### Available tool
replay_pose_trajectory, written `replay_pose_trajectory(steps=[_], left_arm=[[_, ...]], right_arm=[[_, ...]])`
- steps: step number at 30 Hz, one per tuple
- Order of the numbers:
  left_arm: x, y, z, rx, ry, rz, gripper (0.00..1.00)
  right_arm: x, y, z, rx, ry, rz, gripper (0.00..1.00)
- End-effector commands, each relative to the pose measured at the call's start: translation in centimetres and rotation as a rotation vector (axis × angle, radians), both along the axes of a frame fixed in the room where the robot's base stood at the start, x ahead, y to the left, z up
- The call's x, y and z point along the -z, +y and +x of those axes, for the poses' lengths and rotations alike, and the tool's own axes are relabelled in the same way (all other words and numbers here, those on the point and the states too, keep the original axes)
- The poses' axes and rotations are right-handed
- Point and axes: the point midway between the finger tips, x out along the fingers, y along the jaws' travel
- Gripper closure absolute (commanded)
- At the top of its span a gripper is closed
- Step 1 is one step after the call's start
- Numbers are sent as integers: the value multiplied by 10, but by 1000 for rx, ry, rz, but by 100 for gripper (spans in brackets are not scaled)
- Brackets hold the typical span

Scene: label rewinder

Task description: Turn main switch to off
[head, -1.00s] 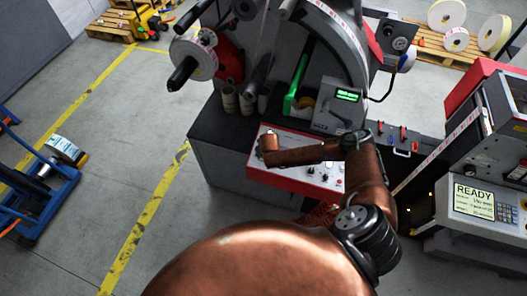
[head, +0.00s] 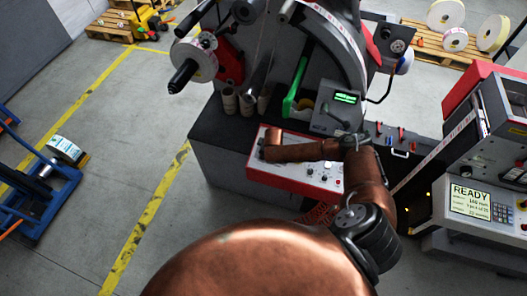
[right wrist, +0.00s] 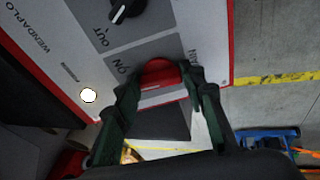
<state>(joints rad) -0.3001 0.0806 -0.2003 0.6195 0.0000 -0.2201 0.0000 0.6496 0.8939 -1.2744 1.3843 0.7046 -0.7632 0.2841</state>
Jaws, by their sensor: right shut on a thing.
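The main switch is a red knob (right wrist: 160,72) on a grey field of the white control panel (right wrist: 60,50), near the panel's red edge. "ON" is printed beside it; other lettering there is partly cut off. My right gripper (right wrist: 160,84) is shut on the red knob, with one dark finger on each side of it. The knob's exact angle is hard to tell. In the head view my right arm reaches over the panel (head: 290,176) and hides the knob and gripper. My left gripper is not in view.
A black selector knob (right wrist: 126,9) marked "OUT" and a lit white lamp (right wrist: 88,95) sit near the switch. The green-screened box (head: 335,108) stands behind the panel. A second machine with a "READY" screen (head: 470,201) is at right.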

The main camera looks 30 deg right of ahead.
Motion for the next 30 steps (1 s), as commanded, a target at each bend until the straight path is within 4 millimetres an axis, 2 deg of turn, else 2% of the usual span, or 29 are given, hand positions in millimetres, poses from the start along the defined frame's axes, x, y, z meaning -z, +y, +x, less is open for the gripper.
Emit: replay_pose_trajectory(steps=[15, 30], left_arm=[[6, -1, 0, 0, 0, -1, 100], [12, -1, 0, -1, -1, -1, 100]], right_arm=[[1, 0, 2, -420, 88, -74, 87], [1, 0, 1, -577, 124, -102, 87]])
